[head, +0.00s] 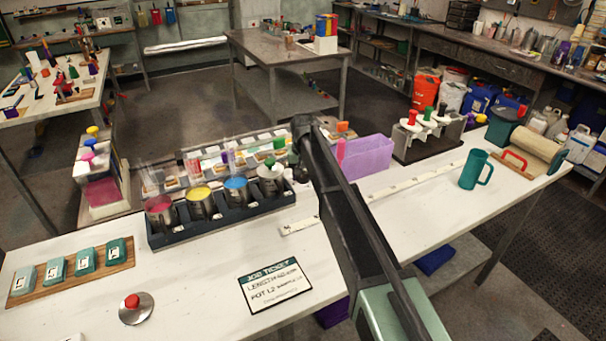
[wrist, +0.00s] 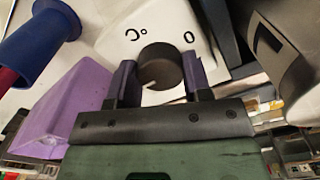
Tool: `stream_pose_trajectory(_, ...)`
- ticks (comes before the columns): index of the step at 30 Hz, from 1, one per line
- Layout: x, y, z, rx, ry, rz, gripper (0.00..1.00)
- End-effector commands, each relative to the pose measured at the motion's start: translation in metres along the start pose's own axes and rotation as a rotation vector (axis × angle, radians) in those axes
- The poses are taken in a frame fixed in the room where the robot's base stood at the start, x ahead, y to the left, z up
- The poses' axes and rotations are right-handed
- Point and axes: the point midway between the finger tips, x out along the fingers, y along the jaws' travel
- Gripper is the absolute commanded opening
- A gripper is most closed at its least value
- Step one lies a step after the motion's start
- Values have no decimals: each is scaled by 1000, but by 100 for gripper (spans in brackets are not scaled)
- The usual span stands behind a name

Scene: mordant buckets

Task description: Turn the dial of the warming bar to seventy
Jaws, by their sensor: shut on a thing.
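The warming bar (head: 222,222) is a dark trough holding several metal pots of coloured liquid, left of my arm in the head view. In the wrist view its dial is a round dark knob (wrist: 158,62) on a white panel (wrist: 135,28) printed with "0" and "°C". A pale pointer line on the knob slants toward the picture's lower left. Other scale numbers are hidden or out of view. My gripper (wrist: 160,74) is shut on the knob, one purple-padded finger on each side. In the head view my arm hides the dial and most of the gripper.
A purple bin (head: 366,158) stands right of my arm and shows at left in the wrist view (wrist: 72,105). A metal pot (wrist: 296,50) is close at right there. A job ticket (head: 274,286) and a red button (head: 133,302) lie in front.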

Motion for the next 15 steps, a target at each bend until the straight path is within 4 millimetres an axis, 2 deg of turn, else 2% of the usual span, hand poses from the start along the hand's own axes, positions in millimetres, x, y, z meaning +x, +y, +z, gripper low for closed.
stream_pose_trajectory(7, 0, 0, 0, 133, 0, 0, 22)
stream_pose_trajectory(15, 0, 0, 0, 194, 0, 0, 22)
